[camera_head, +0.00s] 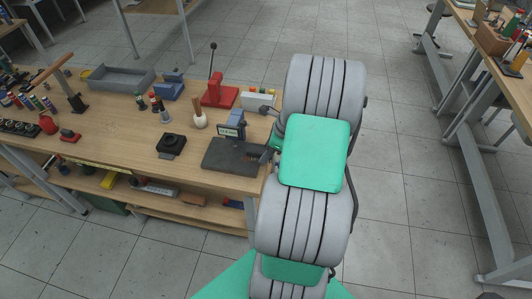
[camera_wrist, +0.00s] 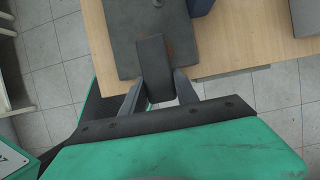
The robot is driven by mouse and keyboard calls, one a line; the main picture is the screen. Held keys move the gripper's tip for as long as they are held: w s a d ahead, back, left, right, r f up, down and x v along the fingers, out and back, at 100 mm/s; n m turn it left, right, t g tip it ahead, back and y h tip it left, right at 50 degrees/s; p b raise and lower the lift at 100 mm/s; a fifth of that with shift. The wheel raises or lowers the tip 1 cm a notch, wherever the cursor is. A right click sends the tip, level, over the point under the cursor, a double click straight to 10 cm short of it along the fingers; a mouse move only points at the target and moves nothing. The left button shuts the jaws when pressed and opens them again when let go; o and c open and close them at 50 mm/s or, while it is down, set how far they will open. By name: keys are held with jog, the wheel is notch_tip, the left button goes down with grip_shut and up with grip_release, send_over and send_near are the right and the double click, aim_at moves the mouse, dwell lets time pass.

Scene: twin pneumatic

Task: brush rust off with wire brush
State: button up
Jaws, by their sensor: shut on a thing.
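A dark grey plate (camera_head: 232,157) lies flat at the table's right front corner; it also shows in the wrist view (camera_wrist: 122,38). A faint brownish tint, possibly rust, shows on it beside the brush. My gripper (camera_head: 270,150) is at the plate's right edge in the head view, partly hidden by my arm. In the wrist view my gripper (camera_wrist: 160,88) is shut on a dark, narrow block, which appears to be the wire brush (camera_wrist: 154,62). Its far end overlaps the plate. Its bristles are hidden, and I cannot tell whether they touch the plate.
A blue-grey device (camera_head: 232,130) stands behind the plate. A black block (camera_head: 171,144), a white bottle-shaped thing (camera_head: 199,119) and a red lever press (camera_head: 219,92) stand left and behind. A grey tray (camera_head: 120,78) is farther left. Bare wood (camera_head: 125,130) lies left of the black block.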

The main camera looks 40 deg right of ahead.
jog(key=shift+w+d+f, duration=0.1)
jog(key=shift+w+d, duration=0.3)
jog(key=shift+d, duration=0.25)
jog(key=shift+s+a+p, duration=0.9)
jog(key=shift+a+p, duration=0.25)
jog(key=shift+a, duration=0.05)
grip_shut()
jog(key=shift+w+d, duration=1)
jog(key=shift+d, duration=0.25)
jog(key=shift+s+a+p, duration=0.6)
jog(key=shift+a+p, duration=0.05)
jog(key=shift+a, duration=0.15)
jog(key=shift+s+a, duration=0.4)
jog(key=shift+a, duration=0.05)
jog(key=shift+w+d, duration=0.95)
jog(key=shift+d, duration=0.3)
jog(key=shift+s+a+r+p, duration=0.15)
jog(key=shift+s+a+p, duration=0.25)
jog(key=shift+a+p, duration=0.15)
jog(key=shift+s+a+r+p, duration=0.15)
jog(key=shift+s+a+p, duration=0.2)
jog(key=shift+a+p, duration=0.15)
jog(key=shift+s+a+f, duration=0.1)
jog(key=shift+s+a, duration=0.05)
jog(key=shift+w+d+f, duration=0.2)
jog(key=shift+w+d, duration=0.25)
jog(key=shift+d, duration=0.15)
jog(key=shift+r, duration=0.1)
